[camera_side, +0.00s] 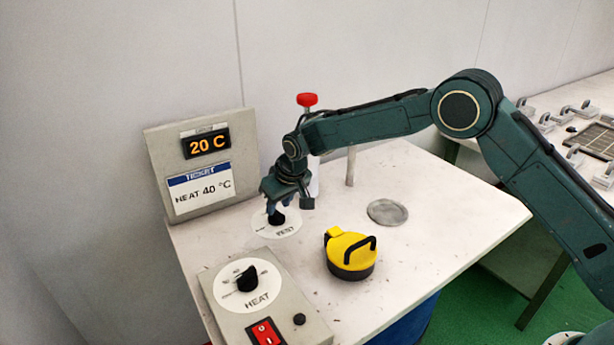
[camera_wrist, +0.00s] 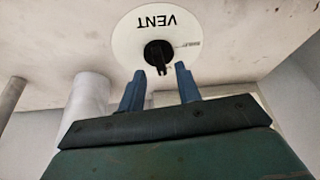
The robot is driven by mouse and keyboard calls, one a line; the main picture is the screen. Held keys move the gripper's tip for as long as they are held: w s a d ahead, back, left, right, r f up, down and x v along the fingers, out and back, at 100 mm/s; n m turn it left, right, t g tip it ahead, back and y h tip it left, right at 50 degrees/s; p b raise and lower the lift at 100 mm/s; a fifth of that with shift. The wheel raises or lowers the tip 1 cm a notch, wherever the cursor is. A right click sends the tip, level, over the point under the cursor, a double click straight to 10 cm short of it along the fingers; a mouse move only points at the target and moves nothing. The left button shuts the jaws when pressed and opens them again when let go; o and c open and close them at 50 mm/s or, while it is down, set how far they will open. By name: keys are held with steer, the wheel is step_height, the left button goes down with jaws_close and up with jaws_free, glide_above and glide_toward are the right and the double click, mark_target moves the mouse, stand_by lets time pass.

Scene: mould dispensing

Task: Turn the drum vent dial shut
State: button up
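The vent dial is a black knob (camera_side: 277,217) on a round white plate (camera_side: 289,229) lettered VENT, on the pale drum-side table top. In the wrist view the knob (camera_wrist: 158,52) sits in the middle of the plate (camera_wrist: 126,40), with a dark pointer towards the fingers and a tiny unreadable mark beside it. My gripper (camera_side: 276,203) is low over the dial in the side view. Whether the fingers touch the knob cannot be told.
A yellow-and-black lidded cap (camera_side: 350,250) and a grey disc (camera_side: 387,212) lie right of the dial. A HEAT dial box (camera_side: 225,315) with a red switch (camera_side: 265,332) stands in front. A panel (camera_side: 160,150) shows 20 C and a HEAT 40 °C ticket. A red-topped post (camera_side: 307,100) stands behind.

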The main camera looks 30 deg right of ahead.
mark_target(276, 216)
steer(key=shift+x, duration=1.2)
steer(key=shift+c, duration=0.4)
jaws_close()
